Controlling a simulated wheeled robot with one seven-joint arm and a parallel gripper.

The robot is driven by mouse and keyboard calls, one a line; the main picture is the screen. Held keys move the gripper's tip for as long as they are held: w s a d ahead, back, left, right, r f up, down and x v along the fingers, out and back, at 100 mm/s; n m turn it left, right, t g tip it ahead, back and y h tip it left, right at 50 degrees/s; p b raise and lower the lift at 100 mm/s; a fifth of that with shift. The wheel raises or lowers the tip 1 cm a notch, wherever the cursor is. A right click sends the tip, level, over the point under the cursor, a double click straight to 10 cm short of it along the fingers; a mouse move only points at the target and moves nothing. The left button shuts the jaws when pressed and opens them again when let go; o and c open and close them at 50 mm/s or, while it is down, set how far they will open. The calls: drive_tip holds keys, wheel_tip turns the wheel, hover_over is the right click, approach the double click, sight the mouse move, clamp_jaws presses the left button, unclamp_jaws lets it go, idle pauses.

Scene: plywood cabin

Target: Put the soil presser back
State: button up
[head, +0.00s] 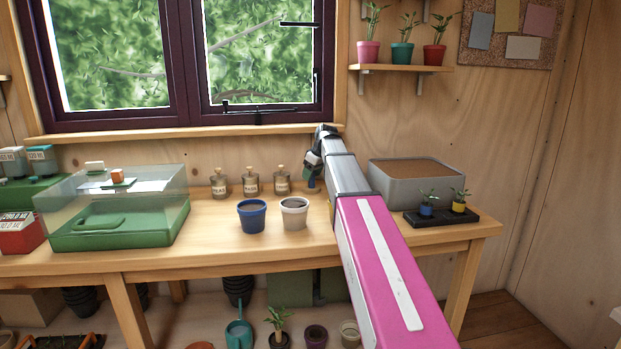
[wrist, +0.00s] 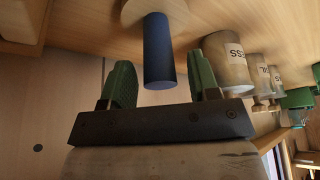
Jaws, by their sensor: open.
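The soil presser, with a dark blue cylindrical handle (wrist: 160,50) and a pale round base (wrist: 150,8), shows in the wrist view with its base against the wooden bench. In the head view, a small part of it (head: 313,189) shows below my gripper (head: 312,168), at the back of the bench. In the wrist view my gripper (wrist: 162,72) is open. Its two green fingers stand on either side of the handle, with visible gaps. The handle's end reaches in between them. My arm hides part of the bench in the head view.
Corked jars (head: 251,184) stand close left of my gripper. A blue pot (head: 251,217) and a white pot (head: 294,214) stand in front. A grey soil bin (head: 400,182) and a black tray (head: 470,217) with small plants are at right. A green propagator (head: 125,225) is at left.

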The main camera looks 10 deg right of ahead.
drive_tip(key=v, duration=1)
drive_tip(key=shift+r, duration=0.2)
